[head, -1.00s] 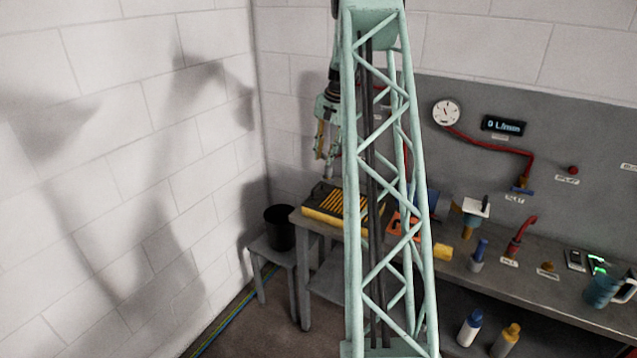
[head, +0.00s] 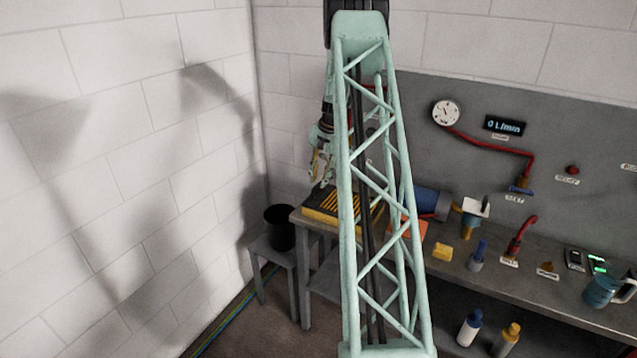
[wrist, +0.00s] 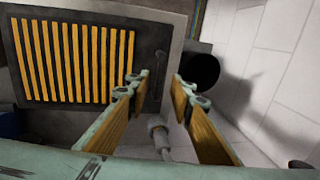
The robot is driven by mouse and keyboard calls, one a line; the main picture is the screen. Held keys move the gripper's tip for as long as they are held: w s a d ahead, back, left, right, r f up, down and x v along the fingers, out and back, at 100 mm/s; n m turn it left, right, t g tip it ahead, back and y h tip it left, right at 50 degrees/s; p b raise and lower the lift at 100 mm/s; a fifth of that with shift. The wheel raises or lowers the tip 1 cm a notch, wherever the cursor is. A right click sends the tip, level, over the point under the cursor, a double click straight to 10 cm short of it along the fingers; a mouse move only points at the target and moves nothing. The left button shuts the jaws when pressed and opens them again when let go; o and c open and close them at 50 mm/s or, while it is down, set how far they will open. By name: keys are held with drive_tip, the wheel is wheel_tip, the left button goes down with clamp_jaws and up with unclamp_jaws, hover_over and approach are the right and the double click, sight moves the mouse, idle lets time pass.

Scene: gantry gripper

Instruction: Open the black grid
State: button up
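The black grid (head: 343,200) lies flat on a yellow-edged box at the left end of the bench, partly behind my arm. In the wrist view the grid (wrist: 75,60) fills the upper left, with yellow showing between its dark bars. It looks shut. A small dark bar, perhaps a handle (wrist: 158,62), lies on the frame to the right of the bars. My gripper (wrist: 161,78) is open and empty, its fingertips apart near the grid's right side. In the head view my gripper (head: 320,167) hangs over the grid's back left; contact cannot be told.
A black bucket (head: 280,228) stands on a low stool left of the bench, close to the white wall.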

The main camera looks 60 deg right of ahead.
drive_tip(key=shift+w+f, duration=0.15)
drive_tip(key=shift+f, duration=0.55)
drive_tip(key=shift+c, duration=0.4)
clamp_jaws()
